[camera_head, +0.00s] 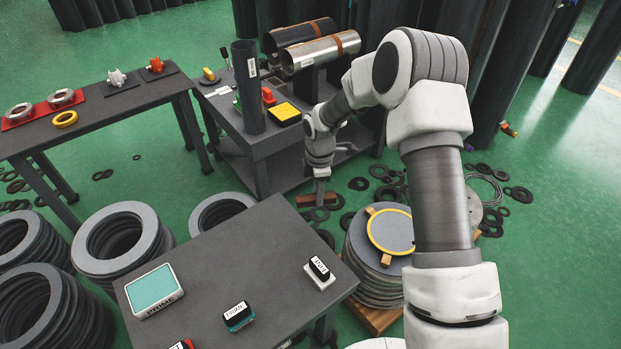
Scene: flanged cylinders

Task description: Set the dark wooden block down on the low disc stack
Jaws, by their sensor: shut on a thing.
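My gripper (319,193) points down in the middle of the view, beyond the near table's far edge. It is shut on a dark reddish-brown wooden block (305,201), which sticks out to both sides of the fingers. A round stack of grey discs (372,282) stands on a wooden pallet right of and nearer than the gripper. A yellow-rimmed grey disc (391,231) and lighter wood pieces lie on top of it. The block is apart from this stack, to its left and farther back. My arm hides the stack's right side. I cannot tell the block's exact height.
The near grey table (235,262) holds stamp-like blocks and a teal pad (153,288). Stacks of large rings (122,238) stand at left. A workbench (262,140) with cylinders stands behind the gripper. Loose black rings (385,172) lie on the green floor around the stack.

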